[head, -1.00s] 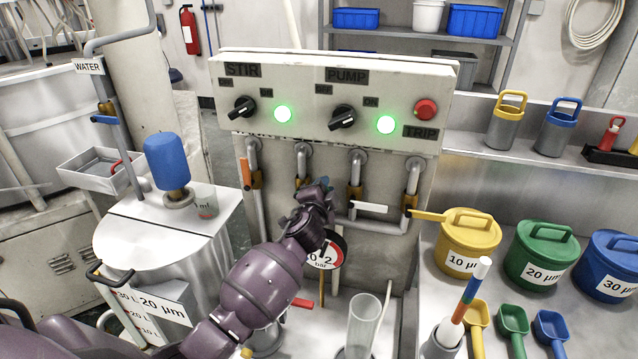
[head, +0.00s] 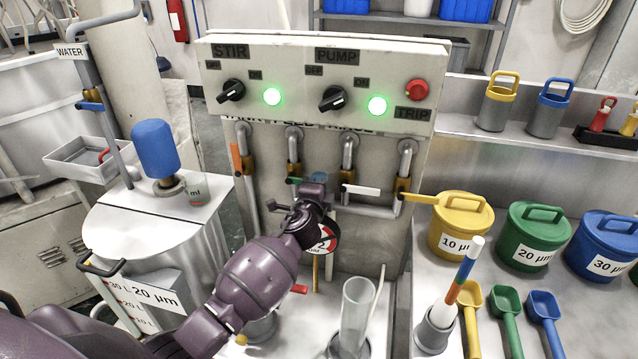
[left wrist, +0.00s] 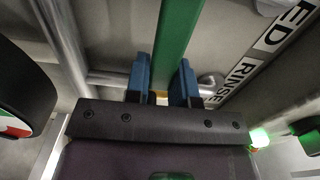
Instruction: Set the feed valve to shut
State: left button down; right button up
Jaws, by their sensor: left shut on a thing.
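The feed valve is on the second pipe from the left under the control box, with a brass body (head: 293,168) and a green lever. The lever's green end (head: 293,181) shows in the head view; my gripper hides most of the rest. In the left wrist view the green lever (left wrist: 178,38) runs between two blue fingertips, beside a label strip (left wrist: 262,50) reading "ED RINSE". My left gripper (head: 318,180) is shut on this lever; its fingers show in the left wrist view (left wrist: 163,82). The lever's exact angle is hard to tell. My right gripper is out of view.
A round gauge (head: 328,238) sits behind my wrist. A clear cylinder (head: 356,310) stands below right.

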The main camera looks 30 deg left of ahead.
pick_arm(q)
jog(key=c, duration=1)
grip_release()
jog(key=shift+o, duration=0.2)
jog(key=v, duration=1)
jog(key=shift+s+d, duration=0.2)
jog(key=shift+s, duration=0.15)
jog(key=s+d+f+n+h, duration=0.1)
jog(key=s+f+n, duration=0.1)
jog(key=n, duration=0.1)
jog(key=s+f+n+g+h, duration=0.1)
jog(key=s+f+n, duration=0.2)
jog(key=s+d+f+n+g+h, duration=0.1)
jog(key=s+f+n+h, duration=0.1)
jog(key=s+f+n, duration=0.1)
jog(key=shift+d+n, duration=0.35)
jog(key=shift+n, duration=0.25)
jog(key=s+a+f+n+g, duration=0.1)
jog(key=s+f+n+g, duration=0.1)
jog(key=s+f, duration=0.3)
jog(key=s+f+n+g, duration=0.2)
jog(key=s+f, duration=0.3)
jog(key=s, duration=0.6)
jog(key=shift+s+a+f, duration=0.25)
jog(key=shift+s+a, duration=0.05)
jog(key=shift+a, duration=0.05)
